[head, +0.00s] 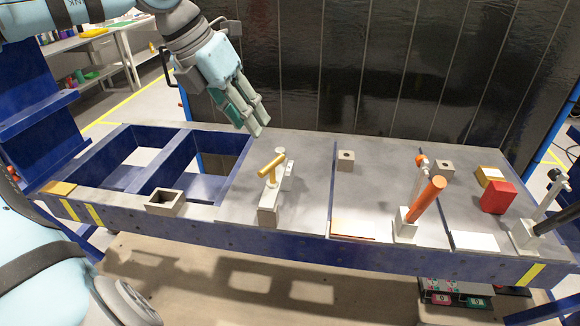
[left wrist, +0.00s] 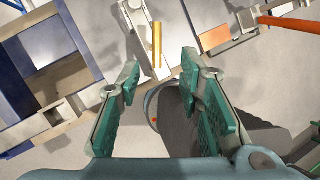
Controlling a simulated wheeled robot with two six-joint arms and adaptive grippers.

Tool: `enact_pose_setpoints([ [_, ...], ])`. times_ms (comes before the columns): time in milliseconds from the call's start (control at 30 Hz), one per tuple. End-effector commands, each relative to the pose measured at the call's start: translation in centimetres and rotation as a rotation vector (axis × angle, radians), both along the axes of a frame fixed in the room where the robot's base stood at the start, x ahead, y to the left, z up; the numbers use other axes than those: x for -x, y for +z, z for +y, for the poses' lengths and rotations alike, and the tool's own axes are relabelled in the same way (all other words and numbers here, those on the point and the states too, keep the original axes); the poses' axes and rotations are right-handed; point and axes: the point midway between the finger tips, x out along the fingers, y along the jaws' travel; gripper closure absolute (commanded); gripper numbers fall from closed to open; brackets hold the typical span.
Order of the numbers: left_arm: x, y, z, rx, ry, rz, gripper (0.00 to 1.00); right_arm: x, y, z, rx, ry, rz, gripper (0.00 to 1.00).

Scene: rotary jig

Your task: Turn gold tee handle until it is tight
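The gold tee handle (head: 270,167) sits on a pale grey clamp fixture (head: 268,204) near the middle of the bench. In the left wrist view, the gold handle (left wrist: 157,45) shows as an upright bar near the top centre, beyond the fingertips. My left gripper (head: 251,120) is above the bench, up and left of the gold handle and apart from it. Its two green-padded fingers (left wrist: 160,75) are spread wide in the wrist view, with nothing gripped. My right gripper is not in view.
An orange handle (head: 427,198) leans on another fixture to the right. A red block (head: 497,197) and a black handle (head: 556,220) stand further right. A hollow square block (head: 165,202) sits at the front left, beside open blue-framed bays. Bench surface behind the gold handle is clear.

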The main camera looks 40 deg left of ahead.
Motion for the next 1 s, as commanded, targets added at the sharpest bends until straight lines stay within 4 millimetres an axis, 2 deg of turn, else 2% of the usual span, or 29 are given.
enact_pose_setpoints([
  [167,-0.9,-2.1,-0.4,-0.016,-0.003,0.011,0.67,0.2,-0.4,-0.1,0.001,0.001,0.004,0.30],
  [400,-3.4,-8.1,-1.4,-0.015,-0.005,0.012,0.67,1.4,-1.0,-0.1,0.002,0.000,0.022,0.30],
  [600,-5.0,-11.5,-1.9,-0.016,-0.001,0.008,0.67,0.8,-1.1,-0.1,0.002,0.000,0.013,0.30],
  [733,-5.3,-12.5,-2.0,-0.014,0.001,0.006,0.67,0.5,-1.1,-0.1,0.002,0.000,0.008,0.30],
  [1000,-5.5,-12.6,-2.1,-0.013,0.001,0.003,0.67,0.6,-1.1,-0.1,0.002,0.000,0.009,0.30],
])
